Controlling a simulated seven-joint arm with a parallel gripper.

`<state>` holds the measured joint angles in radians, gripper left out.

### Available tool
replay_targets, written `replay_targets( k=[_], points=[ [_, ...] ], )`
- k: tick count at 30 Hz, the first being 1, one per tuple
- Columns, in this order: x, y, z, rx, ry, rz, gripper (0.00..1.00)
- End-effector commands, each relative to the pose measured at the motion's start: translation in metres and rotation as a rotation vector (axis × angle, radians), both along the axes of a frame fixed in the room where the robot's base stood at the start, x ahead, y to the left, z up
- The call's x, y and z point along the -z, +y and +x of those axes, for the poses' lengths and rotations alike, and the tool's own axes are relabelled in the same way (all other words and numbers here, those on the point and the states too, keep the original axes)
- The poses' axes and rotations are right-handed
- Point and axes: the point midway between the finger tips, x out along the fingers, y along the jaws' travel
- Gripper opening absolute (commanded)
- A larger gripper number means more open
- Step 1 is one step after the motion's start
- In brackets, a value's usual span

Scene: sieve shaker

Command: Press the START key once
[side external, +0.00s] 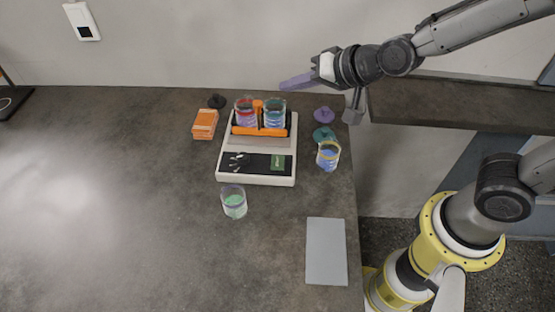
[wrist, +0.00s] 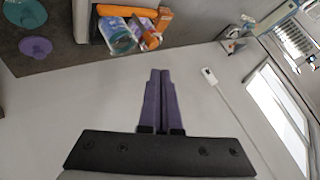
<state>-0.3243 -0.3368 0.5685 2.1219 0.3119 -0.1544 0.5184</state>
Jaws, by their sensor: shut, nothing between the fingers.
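The sieve shaker (side external: 228,145) is a pale box near the back of the table. Its sloped front has a dark panel with several small white keys (side external: 238,161) at left and a green display (side external: 281,162) at right. The key labels are too small to read, so I cannot tell which is START. My gripper (side external: 284,85) is shut and empty, above and behind the shaker, with its purple fingers pointing left. In the wrist view the closed fingers (wrist: 160,73) point towards the wall, and part of the shaker's orange clamp (wrist: 113,10) shows at the top; the keys are not visible there.
A blue-filled jar (side external: 328,157), purple lid (side external: 324,114) and teal lid (side external: 323,133) are right. A green-filled jar (side external: 233,203) stands in front; an orange stack (side external: 205,122) is left.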

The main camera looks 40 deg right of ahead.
Motion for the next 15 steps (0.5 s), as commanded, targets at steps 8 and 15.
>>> replay_targets(
  k=[8,15],
  points=[
    [0.063,0.035,-0.013,-0.078,0.118,-0.039,0.00],
    [0.068,0.043,-0.017,-0.101,0.129,-0.047,0.00]
  ],
)
